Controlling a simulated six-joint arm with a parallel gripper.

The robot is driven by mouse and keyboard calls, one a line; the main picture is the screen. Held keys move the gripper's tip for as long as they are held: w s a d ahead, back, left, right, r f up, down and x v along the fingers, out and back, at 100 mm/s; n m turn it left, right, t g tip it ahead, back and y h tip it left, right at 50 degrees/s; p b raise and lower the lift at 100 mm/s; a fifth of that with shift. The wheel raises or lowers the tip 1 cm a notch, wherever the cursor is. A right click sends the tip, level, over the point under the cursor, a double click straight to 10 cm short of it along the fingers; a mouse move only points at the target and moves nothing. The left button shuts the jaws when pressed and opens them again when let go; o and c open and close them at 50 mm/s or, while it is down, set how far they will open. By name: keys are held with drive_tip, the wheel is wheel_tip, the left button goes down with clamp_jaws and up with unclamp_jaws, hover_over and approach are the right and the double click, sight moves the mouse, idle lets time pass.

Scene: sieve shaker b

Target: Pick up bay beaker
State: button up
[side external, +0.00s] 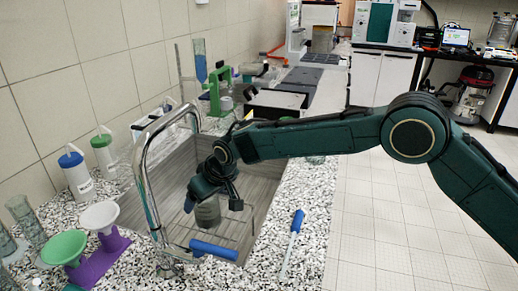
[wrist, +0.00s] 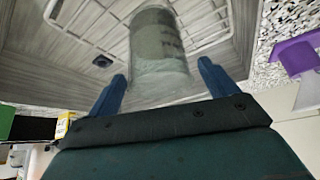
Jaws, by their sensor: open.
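The beaker (side external: 208,213) is a clear greyish glass cylinder standing in the sink. In the wrist view the beaker (wrist: 160,48) shows dark markings on its side and lies ahead of the jaws, between their lines. My gripper (side external: 214,203) is over the sink with its fingers at the beaker's upper part. In the wrist view my gripper (wrist: 162,82) is open, with one blue finger on each side of the beaker's near end. A gap shows between each finger and the glass. The gripper hides part of the beaker's top in the side view.
The grey sink (side external: 160,190) has walls around the beaker. A tall chrome faucet (side external: 142,185) arches over its left side. A blue-handled brush (side external: 292,240) lies on the speckled counter at right. Funnels on a purple stand (side external: 98,262) are at the front left.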

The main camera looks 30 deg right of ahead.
drive_tip(key=shift+w+f, duration=0.25)
drive_tip(key=shift+f, duration=0.2)
drive_tip(key=c, duration=1.3)
drive_tip(key=shift+a+r, duration=0.1)
drive_tip(key=shift+r, duration=0.25)
drive_tip(key=shift+r, duration=0.3)
drive_tip(key=shift+s+d, duration=0.5)
drive_tip(key=shift+s, duration=0.75)
drive_tip(key=shift+s+d, duration=0.55)
drive_tip(key=shift+s, duration=0.7)
drive_tip(key=shift+s+d, duration=0.5)
drive_tip(key=shift+s, duration=0.75)
drive_tip(key=shift+r, duration=6.8)
